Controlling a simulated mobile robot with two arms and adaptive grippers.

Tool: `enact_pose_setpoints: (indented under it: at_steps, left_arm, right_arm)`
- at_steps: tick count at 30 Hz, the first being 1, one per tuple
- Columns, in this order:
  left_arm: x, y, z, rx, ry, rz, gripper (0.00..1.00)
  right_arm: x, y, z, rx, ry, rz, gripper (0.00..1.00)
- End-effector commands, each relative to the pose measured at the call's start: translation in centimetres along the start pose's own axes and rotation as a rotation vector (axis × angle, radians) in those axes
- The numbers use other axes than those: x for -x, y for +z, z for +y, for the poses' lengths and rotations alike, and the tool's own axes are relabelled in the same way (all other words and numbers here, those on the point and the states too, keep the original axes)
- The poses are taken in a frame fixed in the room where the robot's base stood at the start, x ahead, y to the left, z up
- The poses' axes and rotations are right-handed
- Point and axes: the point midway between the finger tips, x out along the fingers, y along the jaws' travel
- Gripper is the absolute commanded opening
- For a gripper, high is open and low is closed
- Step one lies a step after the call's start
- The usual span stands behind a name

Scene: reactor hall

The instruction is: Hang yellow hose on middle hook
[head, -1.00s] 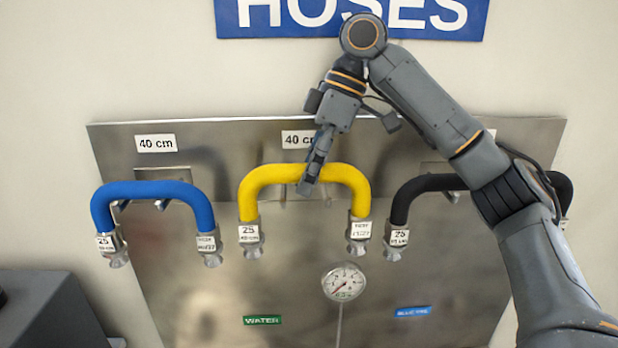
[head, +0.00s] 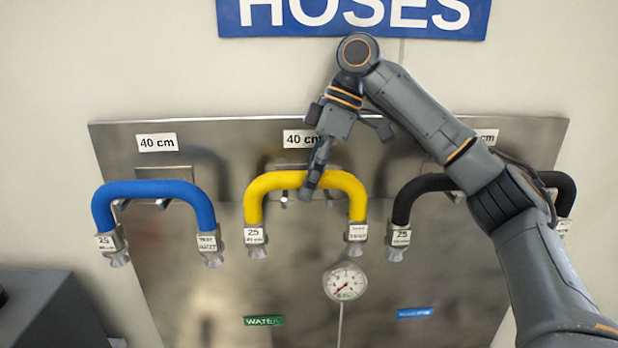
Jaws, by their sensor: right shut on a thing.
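The yellow hose (head: 268,187) is an upside-down U with a metal coupling and a white tag at each end. It is in front of the middle of the steel panel (head: 220,285), under the middle "40 cm" label (head: 302,139). My right gripper (head: 312,183) comes from above and is shut on the top of the hose, right of its centre. Small parts of the middle hook (head: 284,200) show just under the hose; most of it is hidden. I cannot tell whether the hose rests on it. My left gripper is not in view.
A blue hose (head: 150,188) hangs on the left hook, and a black hose (head: 425,184) is at the right, partly behind my right arm. A pressure gauge (head: 344,282) sits below the yellow hose. A blue HOSES sign (head: 232,22) is above.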

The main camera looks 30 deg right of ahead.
Motion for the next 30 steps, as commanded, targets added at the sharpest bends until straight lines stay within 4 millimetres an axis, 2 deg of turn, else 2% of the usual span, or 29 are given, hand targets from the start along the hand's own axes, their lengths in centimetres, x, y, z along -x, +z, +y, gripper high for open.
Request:
enact_pose_setpoints:
  at_steps: [21,22,24,26,30]
  left_arm:
    - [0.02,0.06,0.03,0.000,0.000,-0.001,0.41]
    - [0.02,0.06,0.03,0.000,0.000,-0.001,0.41]
    - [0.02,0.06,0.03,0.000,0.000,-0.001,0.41]
    - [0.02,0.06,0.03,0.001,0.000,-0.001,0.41]
    - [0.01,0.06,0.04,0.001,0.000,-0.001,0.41]
  right_arm:
    - [-0.04,0.00,0.00,0.001,0.002,0.002,0.00]
    - [-0.04,0.00,0.00,0.001,0.002,0.002,0.32]
    - [-0.04,0.01,-0.01,0.001,0.002,0.002,0.46]
    - [-0.06,0.01,0.00,0.001,0.001,0.002,0.55]
    - [-0.09,0.03,0.01,0.001,0.001,0.001,0.55]
